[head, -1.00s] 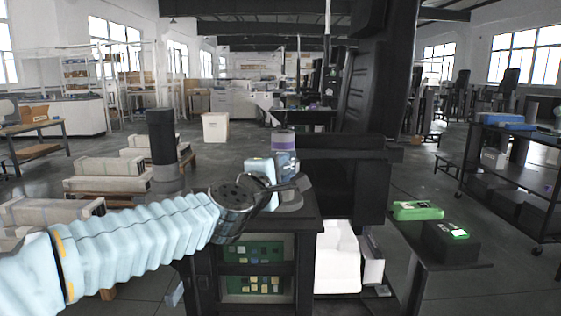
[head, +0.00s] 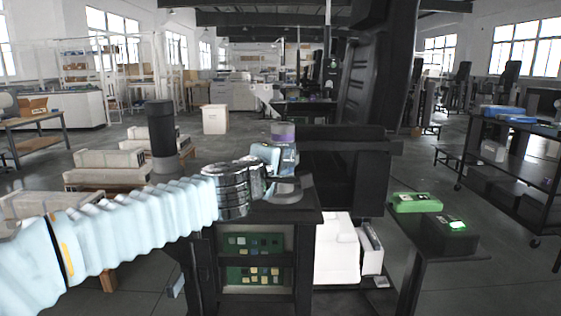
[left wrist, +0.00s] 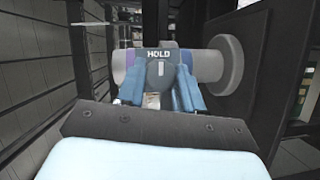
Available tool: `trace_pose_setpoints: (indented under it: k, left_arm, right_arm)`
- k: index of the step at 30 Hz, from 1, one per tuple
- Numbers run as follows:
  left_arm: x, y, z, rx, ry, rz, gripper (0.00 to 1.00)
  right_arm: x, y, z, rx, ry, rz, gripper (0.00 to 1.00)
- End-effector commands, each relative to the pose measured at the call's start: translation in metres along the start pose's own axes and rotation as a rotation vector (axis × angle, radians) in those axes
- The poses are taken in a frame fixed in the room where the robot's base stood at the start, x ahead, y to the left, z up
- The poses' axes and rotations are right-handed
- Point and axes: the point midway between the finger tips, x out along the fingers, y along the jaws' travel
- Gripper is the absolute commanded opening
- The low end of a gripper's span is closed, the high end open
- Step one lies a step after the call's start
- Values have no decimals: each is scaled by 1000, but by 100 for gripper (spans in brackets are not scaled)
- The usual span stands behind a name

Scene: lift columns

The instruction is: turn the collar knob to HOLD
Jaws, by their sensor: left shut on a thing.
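The lift column (head: 284,145), grey with a purple band, stands on the dark bench in the head view. It also lies across the top of the left wrist view, with a wide grey flange (left wrist: 222,66) at the right. Its dark collar carries the word HOLD (left wrist: 160,54). A short white mark (left wrist: 161,70) on the knob stands upright just under that word. My left gripper (head: 270,158) is at the column's near left side. In the left wrist view its blue fingers (left wrist: 161,80) are shut on the collar knob, one each side. My right gripper is not in view.
The black bench (head: 310,210) has green circuit boards (head: 253,243) on its lower shelves. A large black machine post rises behind it. At the right are a green box (head: 416,202) and a black box with a lit green display (head: 449,233). Low pallets stand at the left.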

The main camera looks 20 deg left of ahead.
Motion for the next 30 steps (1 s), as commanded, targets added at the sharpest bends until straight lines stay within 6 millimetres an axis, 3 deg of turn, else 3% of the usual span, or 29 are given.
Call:
trace_pose_setpoints:
  k: [2, 3, 7, 15, 19, 30]
  left_arm:
    - [0, 0, 0, 1, -1, 0, 5]
    - [0, 0, 0, 1, -1, 0, 42]
    - [0, 0, 0, 1, 0, 0, 60]
    - [-1, 0, 0, 0, 0, 0, 60]
    - [-11, 1, -1, -1, 1, 2, 60]
    - [-96, 1, 0, -1, 0, 5, 60]
  right_arm:
    - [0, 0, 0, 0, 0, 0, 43]
    - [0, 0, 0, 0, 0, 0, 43]
    - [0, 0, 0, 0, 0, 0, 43]
    - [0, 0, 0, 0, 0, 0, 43]
    - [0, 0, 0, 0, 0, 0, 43]
    - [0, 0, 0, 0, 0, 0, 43]
